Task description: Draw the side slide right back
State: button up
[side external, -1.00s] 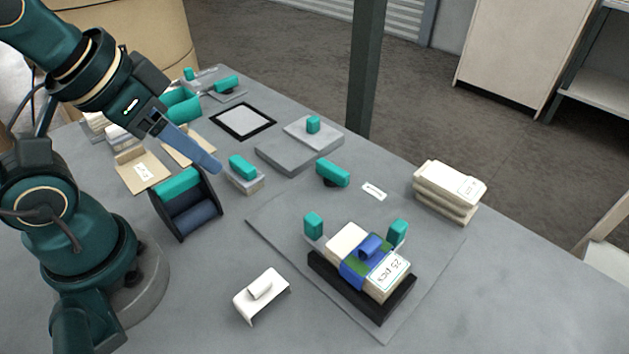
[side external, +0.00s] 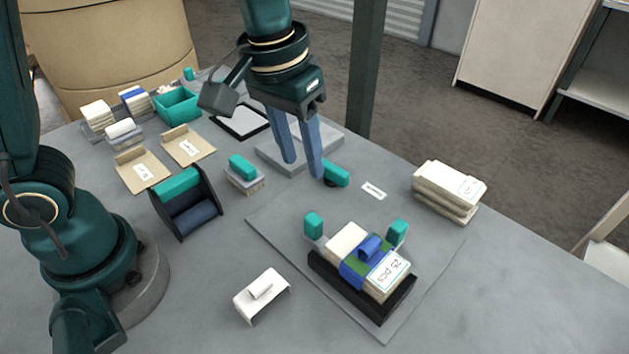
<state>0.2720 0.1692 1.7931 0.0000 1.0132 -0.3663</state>
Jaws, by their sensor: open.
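A black-based jig (side external: 345,290) stands on a grey mat and holds a stack with a blue band and a label reading 25 pcs. Two teal-topped pieces, one at the left (side external: 313,226) and one at the right (side external: 398,232), stand at the jig's back corners. Another teal handle (side external: 338,174) lies low on the table behind the mat. I cannot tell which of these is the side slide. My gripper (side external: 303,168) points down, open and empty, with its right finger beside the low teal handle. Contact is unclear.
A teal-and-navy roller stand (side external: 187,203), a teal-topped block (side external: 243,171) and a white cover (side external: 262,295) stand left of the mat. A pale stack (side external: 448,190) stands right. A dark post (side external: 366,70) rises behind. The mat's left part (side external: 280,215) is clear.

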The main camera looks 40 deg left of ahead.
aim_at(313, 218)
jog(key=d+f, duration=0.1)
jog(key=f, duration=0.1)
jog(key=d+f+g, duration=0.1)
jog(key=f+m+g, duration=0.1)
jog(key=f, duration=0.1)
jog(key=shift+s+d+f+y, duration=0.25)
jog(key=shift+d+f+y, duration=0.05)
jog(key=shift+d, duration=0.1)
jog(key=shift+f, duration=2.55)
grip_shut()
jog(key=shift+r, duration=0.1)
